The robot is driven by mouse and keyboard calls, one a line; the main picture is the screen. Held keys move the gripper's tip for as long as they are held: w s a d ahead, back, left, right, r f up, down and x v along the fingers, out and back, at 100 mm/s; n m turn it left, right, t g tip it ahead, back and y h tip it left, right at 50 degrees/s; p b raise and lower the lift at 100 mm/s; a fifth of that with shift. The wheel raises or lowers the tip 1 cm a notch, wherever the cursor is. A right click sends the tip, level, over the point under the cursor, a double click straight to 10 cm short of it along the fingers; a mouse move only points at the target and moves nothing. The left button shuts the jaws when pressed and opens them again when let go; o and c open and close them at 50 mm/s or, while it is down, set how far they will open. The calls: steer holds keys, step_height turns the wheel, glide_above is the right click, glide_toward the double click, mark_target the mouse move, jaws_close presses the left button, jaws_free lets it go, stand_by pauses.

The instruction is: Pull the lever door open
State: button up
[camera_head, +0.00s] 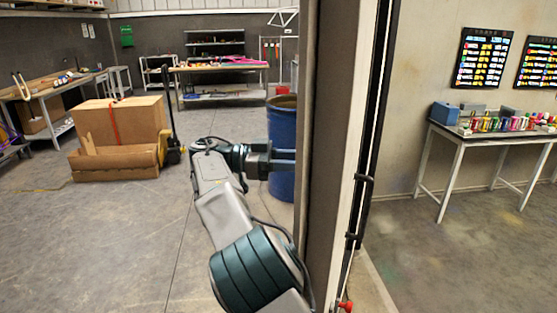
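A tall grey-brown upright panel (335,130) with a pale edge stands nearly edge-on in the middle of the view. I cannot tell whether it is the door leaf or its frame. No lever handle can be made out on it. My gripper (284,160) is left of the panel and points right at it. Its fingers end at the panel's left edge, and their tips are unclear or hidden there. I cannot tell whether they touch or hold anything.
A blue drum (282,120) stands behind my gripper. Right of the panel is a room with a table (470,137) of paint cans. A small red part (346,306) shows low by the panel. Floor at left front is clear.

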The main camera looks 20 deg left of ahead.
steer(key=p+v, duration=0.3)
steer(key=v, duration=0.3)
stand_by(0.4)
steer(key=shift+a, duration=0.1)
